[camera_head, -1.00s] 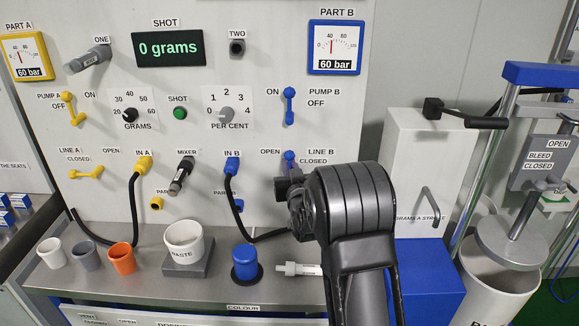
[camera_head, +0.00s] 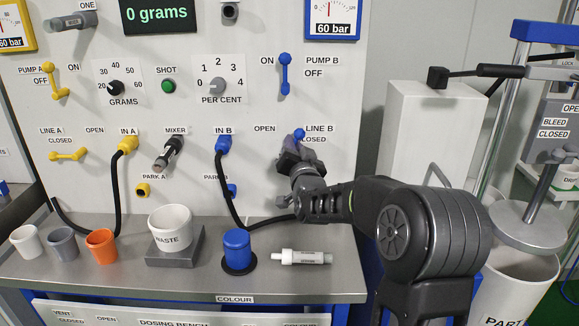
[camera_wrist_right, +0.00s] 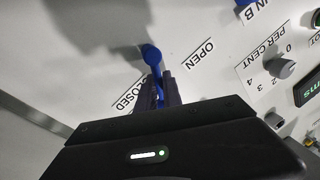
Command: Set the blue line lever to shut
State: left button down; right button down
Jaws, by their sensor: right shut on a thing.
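The blue line lever (camera_head: 299,134) is on the panel at the LINE B label, between OPEN on its left and CLOSED on its right. My right gripper (camera_head: 295,147) is at the lever in the head view and covers most of it. In the right wrist view the lever (camera_wrist_right: 152,56) stands between the OPEN and CLOSED labels. There the right gripper's dark fingers (camera_wrist_right: 160,92) are shut on the lever's blue arm, with one end sticking out past the tips. The lever's exact angle is partly hidden. My left gripper is not in view.
The blue IN B fitting (camera_head: 223,145) and its black hose hang left of the gripper. A pale box (camera_head: 428,135) stands right of the panel.

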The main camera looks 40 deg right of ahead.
jog(key=shift+s+d+f+m+g+h+b, duration=0.25)
jog(key=shift+f+m+h+b, duration=0.4)
jog(key=shift+m+b, duration=2.2)
jog(key=shift+s+d+f+m+h+b, duration=0.25)
jog(key=shift+f+m+h+b, duration=0.35)
jog(key=shift+m+b, duration=2.3)
jog(key=shift+s+d+f+m+g+h+b, duration=0.15)
jog(key=shift+d+f+m+h+b, duration=0.35)
jog(key=shift+m+b, duration=2.35)
jog(key=n+b, duration=0.2)
jog(key=shift+a+f+n+b, duration=0.15)
jog(key=shift+n+b, duration=0.2)
jog(key=shift+n, duration=0.05)
jog(key=c, duration=1.5)
grip_release()
jog(key=shift+s, duration=0.1)
jog(key=v, duration=0.7)
jog(key=shift+s+a, duration=0.2)
jog(key=shift+a, duration=0.1)
jog(key=shift+f, duration=0.15)
